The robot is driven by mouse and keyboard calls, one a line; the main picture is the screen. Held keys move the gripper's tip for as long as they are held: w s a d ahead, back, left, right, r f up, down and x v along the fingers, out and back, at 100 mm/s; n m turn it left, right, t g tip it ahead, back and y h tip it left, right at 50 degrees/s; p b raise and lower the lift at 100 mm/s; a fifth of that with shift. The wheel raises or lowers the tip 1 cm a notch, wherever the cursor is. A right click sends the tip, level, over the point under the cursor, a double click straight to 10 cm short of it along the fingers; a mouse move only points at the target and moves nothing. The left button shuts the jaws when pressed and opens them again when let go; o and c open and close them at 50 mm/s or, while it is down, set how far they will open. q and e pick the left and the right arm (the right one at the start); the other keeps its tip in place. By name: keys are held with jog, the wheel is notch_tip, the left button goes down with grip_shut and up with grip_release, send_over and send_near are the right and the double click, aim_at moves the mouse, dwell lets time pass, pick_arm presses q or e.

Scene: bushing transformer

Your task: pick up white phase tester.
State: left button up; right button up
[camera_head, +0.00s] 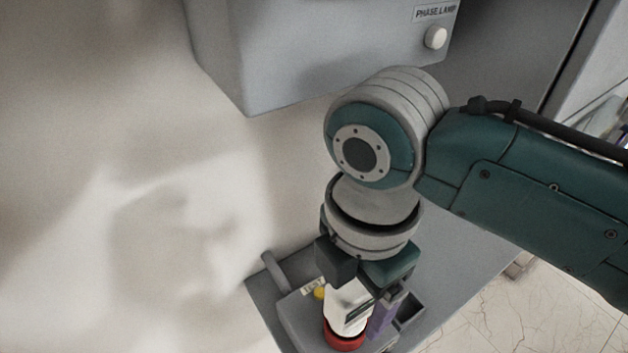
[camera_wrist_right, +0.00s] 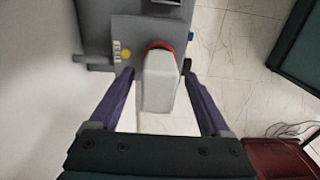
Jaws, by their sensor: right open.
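The white phase tester (camera_head: 347,305) stands upright with a red ring (camera_head: 344,340) around its lower end, on a grey tray-like stand (camera_head: 304,322). In the right wrist view the white tester (camera_wrist_right: 158,82) lies between the two purple fingers of my right gripper (camera_wrist_right: 160,85). Gaps show between the tester and each finger, so the gripper is open around it and not closed on it. In the head view my right gripper (camera_head: 362,300) points down over the tester, and its far finger is partly hidden. My left gripper is not in view.
A grey box (camera_head: 330,50) labelled PHASE LAMP, with a white round lamp (camera_head: 435,37), is above on the wall. A yellow button (camera_head: 319,293) and a small label sit beside the tester. A reddish box (camera_wrist_right: 280,160) is at the lower right of the wrist view.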

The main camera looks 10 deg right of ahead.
notch_tip(320, 180, down, 3)
jog(key=shift+r, duration=0.2)
grip_shut()
dwell(0.6)
